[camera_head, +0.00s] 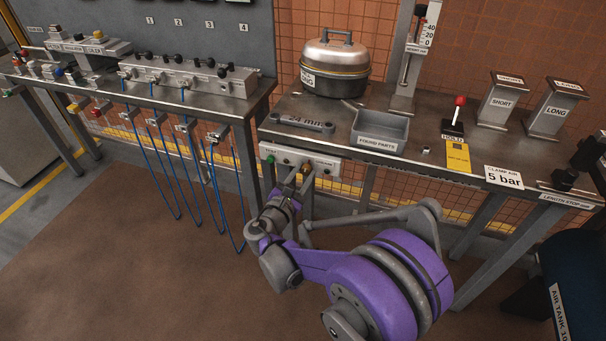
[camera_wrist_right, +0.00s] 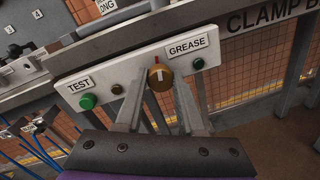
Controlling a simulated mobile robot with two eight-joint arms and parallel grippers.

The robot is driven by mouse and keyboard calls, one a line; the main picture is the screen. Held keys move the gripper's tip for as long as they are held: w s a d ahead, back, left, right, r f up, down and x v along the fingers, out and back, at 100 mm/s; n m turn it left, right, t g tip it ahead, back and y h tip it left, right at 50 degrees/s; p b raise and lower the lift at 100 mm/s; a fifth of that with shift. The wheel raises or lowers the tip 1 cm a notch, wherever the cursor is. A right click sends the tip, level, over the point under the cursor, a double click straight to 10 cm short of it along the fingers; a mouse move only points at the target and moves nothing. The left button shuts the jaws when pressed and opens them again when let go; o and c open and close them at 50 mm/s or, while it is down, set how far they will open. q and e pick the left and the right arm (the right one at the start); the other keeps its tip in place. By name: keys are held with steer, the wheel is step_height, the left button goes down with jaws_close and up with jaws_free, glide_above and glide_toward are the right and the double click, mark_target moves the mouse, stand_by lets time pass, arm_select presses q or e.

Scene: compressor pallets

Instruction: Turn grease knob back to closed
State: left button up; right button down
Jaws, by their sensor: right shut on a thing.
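The grease knob (camera_wrist_right: 160,77) is round and brass-coloured with a pale pointer line, which points roughly up in the right wrist view. It sits on a white panel (camera_wrist_right: 127,70) between a TEST label (camera_wrist_right: 79,86) and a GREASE label (camera_wrist_right: 187,45). My right gripper (camera_wrist_right: 160,88) has one finger on each side of the knob and is shut on it. In the head view my right gripper (camera_head: 295,183) reaches the panel (camera_head: 326,166) under the bench front, and its fingers partly hide the knob. My left gripper is not in view.
The bench above holds a lidded pot (camera_head: 335,68), a wrench (camera_head: 303,124), a grey parts tray (camera_head: 380,131) and a red-knobbed lever (camera_head: 459,102). Blue hoses (camera_head: 160,150) hang at left.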

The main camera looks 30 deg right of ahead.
steer(key=shift+n, duration=1.1)
steer(key=c, duration=0.5)
jaws_free()
steer(key=v, duration=1)
steer(key=shift+s+a+f+p, duration=0.1)
steer(key=shift+s+a+p, duration=0.15)
steer(key=shift+a+p, duration=0.15)
